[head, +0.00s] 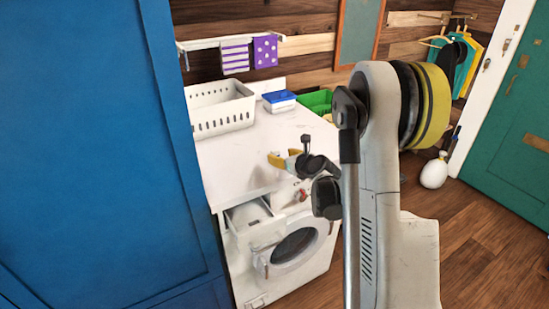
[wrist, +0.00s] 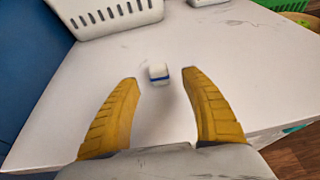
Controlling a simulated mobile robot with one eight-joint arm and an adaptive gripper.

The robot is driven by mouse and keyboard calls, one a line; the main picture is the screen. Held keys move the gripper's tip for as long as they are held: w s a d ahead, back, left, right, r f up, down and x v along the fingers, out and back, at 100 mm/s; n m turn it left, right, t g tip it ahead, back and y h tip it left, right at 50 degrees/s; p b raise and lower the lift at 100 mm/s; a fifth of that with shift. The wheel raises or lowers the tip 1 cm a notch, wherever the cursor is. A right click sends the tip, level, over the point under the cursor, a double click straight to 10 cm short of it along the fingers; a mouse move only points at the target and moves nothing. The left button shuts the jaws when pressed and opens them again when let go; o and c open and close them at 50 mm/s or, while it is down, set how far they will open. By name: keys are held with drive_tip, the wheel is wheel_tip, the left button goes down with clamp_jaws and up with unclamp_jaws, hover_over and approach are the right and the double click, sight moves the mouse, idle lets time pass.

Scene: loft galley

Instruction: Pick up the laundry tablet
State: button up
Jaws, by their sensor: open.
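The laundry tablet (wrist: 158,73) is a small white block with a blue band. In the wrist view it lies on the white worktop (wrist: 80,88), a little beyond and between my fingertips. My gripper (wrist: 162,80) has two yellow fingers spread wide, with nothing between them. In the head view my gripper (head: 280,160) is over the worktop above the washing machine (head: 240,262). I cannot make out the tablet in the head view.
A white perforated basket (head: 222,122) stands at the back left of the worktop. A blue-and-white tub (head: 279,101) and a green crate (head: 318,101) are to its right. A tall blue cabinet (head: 85,150) borders the left side. The middle worktop is clear.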

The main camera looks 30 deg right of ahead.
sight(276, 154)
drive_tip(key=b+x, duration=0.2)
drive_tip(key=x, duration=0.3)
drive_tip(key=shift+a+f, duration=0.1)
drive_tip(key=shift+f, duration=0.05)
drive_tip(key=c, duration=1)
drive_tip(key=shift+c, duration=0.3)
